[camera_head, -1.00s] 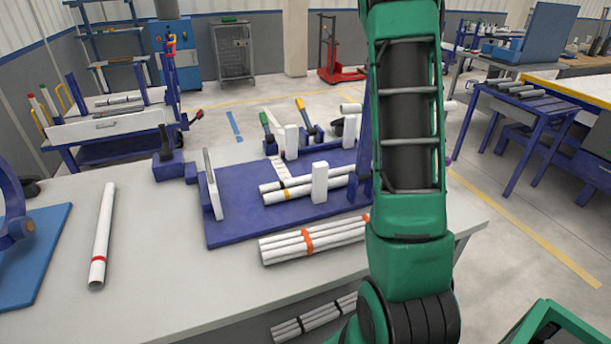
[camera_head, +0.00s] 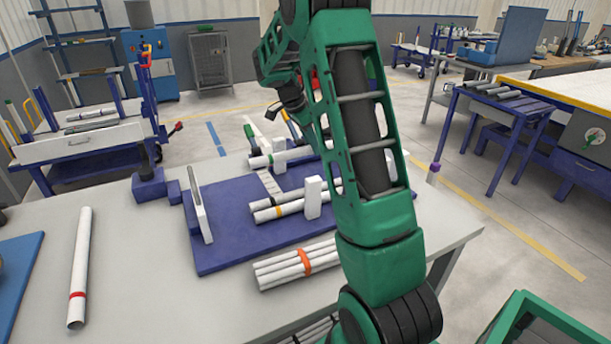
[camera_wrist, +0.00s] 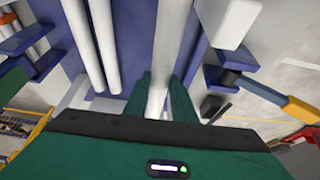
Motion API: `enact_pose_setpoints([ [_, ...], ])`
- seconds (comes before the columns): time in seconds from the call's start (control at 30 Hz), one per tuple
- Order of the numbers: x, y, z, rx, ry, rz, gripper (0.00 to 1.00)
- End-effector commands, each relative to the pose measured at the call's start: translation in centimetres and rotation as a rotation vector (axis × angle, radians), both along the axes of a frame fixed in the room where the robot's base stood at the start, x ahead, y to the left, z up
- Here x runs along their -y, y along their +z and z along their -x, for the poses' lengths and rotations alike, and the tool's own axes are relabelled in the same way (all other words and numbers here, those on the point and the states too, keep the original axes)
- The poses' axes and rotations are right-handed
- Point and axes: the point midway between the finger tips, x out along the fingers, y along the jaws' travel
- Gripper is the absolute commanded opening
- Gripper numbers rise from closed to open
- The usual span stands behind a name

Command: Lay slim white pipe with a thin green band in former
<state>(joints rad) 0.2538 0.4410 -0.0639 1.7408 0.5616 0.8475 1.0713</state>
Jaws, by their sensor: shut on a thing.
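The slim white pipe with a thin green band (camera_head: 279,157) is at the back of the blue former (camera_head: 222,244) in the head view, roughly parallel to the pipes there. In the wrist view my gripper (camera_wrist: 163,92) is shut on this pipe (camera_wrist: 169,40). Two white pipes lie in the former: one with a yellow-orange band (camera_head: 282,210), one with a dark band behind it. They also show left of the held pipe in the wrist view (camera_wrist: 80,40). I cannot tell whether the held pipe touches the former. My arm hides the former's right side.
White posts (camera_head: 313,197) and an upright white plate (camera_head: 199,205) stand on the former. An orange-banded pipe bundle (camera_head: 297,264) lies in front. A red-banded pipe (camera_head: 80,265) lies at left. An orange-handled clamp (camera_wrist: 265,92) is close right of my gripper.

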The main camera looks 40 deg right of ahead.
Motion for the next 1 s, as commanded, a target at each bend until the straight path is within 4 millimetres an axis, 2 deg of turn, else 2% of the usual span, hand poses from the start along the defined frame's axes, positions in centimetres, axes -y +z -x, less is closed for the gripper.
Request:
enact_pose_setpoints([
  [0.03, -0.1, -1.1, 0.1, -0.003, 0.001, -0.001, 0.0],
  [0.13, -0.2, -2.6, -0.1, -0.002, 0.002, -0.001, 0.0],
  [0.37, -0.3, -4.2, -0.2, -0.001, 0.005, 0.0, 0.0],
  [0.6, -0.2, -7.1, -0.1, -0.003, 0.003, 0.0, 0.0],
  [0.97, -0.2, -7.7, -0.1, 0.0, 0.003, 0.0, 0.0],
  [1.0, -0.2, -7.6, -0.1, 0.0, 0.003, 0.0, 0.33],
])
